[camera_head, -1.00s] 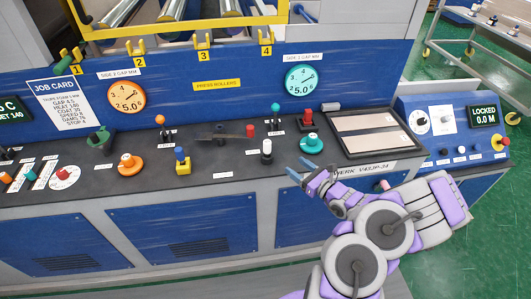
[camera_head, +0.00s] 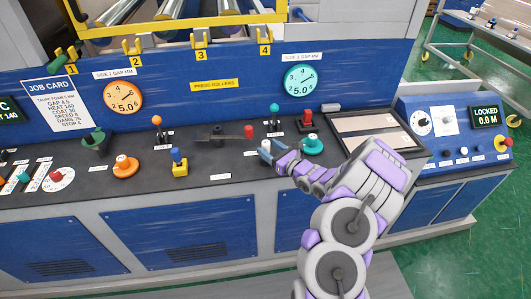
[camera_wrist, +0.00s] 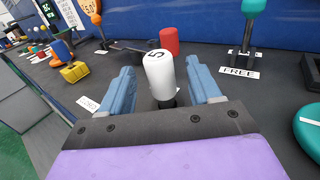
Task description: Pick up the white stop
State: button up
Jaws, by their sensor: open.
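The white stop (camera_wrist: 159,75) is an upright white cylinder with a "5" on its top and a dark lower part. In the wrist view it stands between the two blue fingers of my gripper (camera_wrist: 160,92), which are open with a gap on each side of it. In the head view my gripper (camera_head: 271,151) is at the console's front part, around the white stop (camera_head: 266,145), which is partly hidden by the fingers.
A red cylinder (camera_wrist: 169,41) stands just behind the white stop. A teal-knobbed lever (camera_wrist: 247,35) and a teal round knob (camera_wrist: 310,130) are to the right.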

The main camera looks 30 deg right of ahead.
jog(key=shift+x, duration=1.05)
jog(key=shift+w, duration=0.25)
jog(key=shift+c, duration=0.3)
jog(key=shift+a, duration=0.1)
jog(key=shift+c, duration=0.7)
jog(key=c, duration=0.9)
